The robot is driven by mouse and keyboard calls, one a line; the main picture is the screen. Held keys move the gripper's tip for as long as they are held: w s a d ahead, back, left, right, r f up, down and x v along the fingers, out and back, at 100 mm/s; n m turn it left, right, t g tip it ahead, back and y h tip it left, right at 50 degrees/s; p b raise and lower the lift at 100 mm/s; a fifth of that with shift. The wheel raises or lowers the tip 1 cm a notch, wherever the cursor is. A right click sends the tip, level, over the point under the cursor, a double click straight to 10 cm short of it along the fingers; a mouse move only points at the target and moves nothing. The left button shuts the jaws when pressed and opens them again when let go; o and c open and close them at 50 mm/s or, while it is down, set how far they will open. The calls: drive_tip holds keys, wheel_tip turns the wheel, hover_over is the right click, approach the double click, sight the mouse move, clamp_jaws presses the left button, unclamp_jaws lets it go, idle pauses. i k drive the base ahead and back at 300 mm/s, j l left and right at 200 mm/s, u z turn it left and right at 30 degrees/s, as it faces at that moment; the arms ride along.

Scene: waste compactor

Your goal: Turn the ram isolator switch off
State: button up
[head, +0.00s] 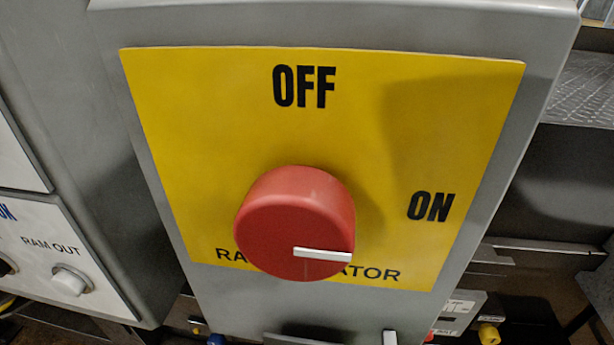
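The ram isolator switch (290,215) is a round red knob on a yellow plate (210,110) fixed to a grey box. The plate reads OFF at the top, ON at the right, and a partly covered label ending in "ATOR" below the knob. The knob's white pointer mark (322,254) lies nearly level and points right, on the ON side and a little below the ON word. The knob hides the middle of the lower label. My gripper is not in view.
A white panel (60,245) at the left carries a "RAM OUT" label and a white button (70,281). Small blue and yellow parts (489,334) show at the bottom edge. Dark metal structure stands at the right. The space before the knob looks clear.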

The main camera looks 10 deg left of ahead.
sight(294, 223)
drive_tip(key=u, duration=0.65)
